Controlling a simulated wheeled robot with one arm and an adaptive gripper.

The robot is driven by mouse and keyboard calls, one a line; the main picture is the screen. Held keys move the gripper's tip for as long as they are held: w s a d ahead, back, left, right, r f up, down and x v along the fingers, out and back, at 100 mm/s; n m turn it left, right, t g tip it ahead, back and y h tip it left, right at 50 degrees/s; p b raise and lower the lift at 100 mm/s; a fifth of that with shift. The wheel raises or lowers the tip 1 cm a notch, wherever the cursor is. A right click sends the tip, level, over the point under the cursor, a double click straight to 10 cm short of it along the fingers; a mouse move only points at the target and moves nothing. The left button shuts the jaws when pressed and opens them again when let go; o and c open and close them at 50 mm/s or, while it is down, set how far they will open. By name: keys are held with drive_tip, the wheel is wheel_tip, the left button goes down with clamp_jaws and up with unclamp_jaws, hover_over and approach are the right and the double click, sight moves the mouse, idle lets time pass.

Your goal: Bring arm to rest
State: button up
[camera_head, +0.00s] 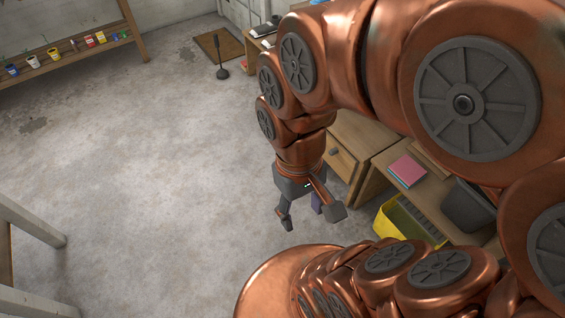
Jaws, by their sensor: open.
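My copper arm arches across the right half of the view and bends down to my gripper (306,218). The gripper is open, with its dark fingers spread and pointing down over the bare concrete floor. I see nothing between the fingers. The gripper hangs to the left of a wooden desk with a drawer (343,162). My arm hides part of this desk.
A pink book (407,171) lies on a wooden shelf at the right, above a yellow bin (384,226). A dark container (470,205) stands beside them. A plunger (221,68) stands near a brown mat (207,46). A wooden shelf (75,54) holds small containers. The floor's middle is clear.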

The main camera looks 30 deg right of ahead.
wheel_tip(320, 180, up, 10)
drive_tip(key=p, duration=0.9)
drive_tip(key=shift+f, duration=0.15)
